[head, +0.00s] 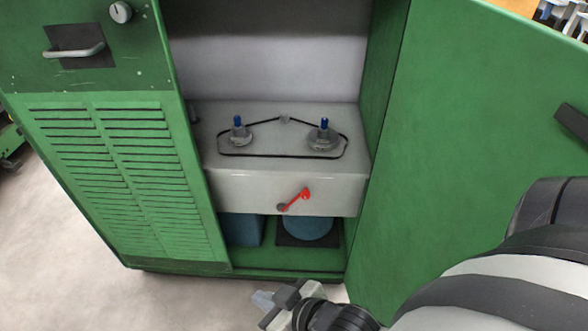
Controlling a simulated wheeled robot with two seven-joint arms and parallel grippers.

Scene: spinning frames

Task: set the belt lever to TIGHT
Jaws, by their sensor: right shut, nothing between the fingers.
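The red belt lever (297,198) sits on the front face of the grey housing (240,187) inside the green cabinet. It slants up to the right from its pivot. No TIGHT marking is readable. On top of the housing a black belt (262,155) loops around two spindles with blue tips, the left one (237,130) and the right one (323,133). My right gripper (262,298) is shut and empty, below and in front of the lever, clear of the cabinet. My left gripper is out of view.
The open green door (450,150) stands to the right of the opening, beside my right arm. A louvred green panel (125,175) with a handle (75,51) and knob (120,12) is on the left. Blue items (308,228) sit under the housing. Bare floor (80,270) lies in front.

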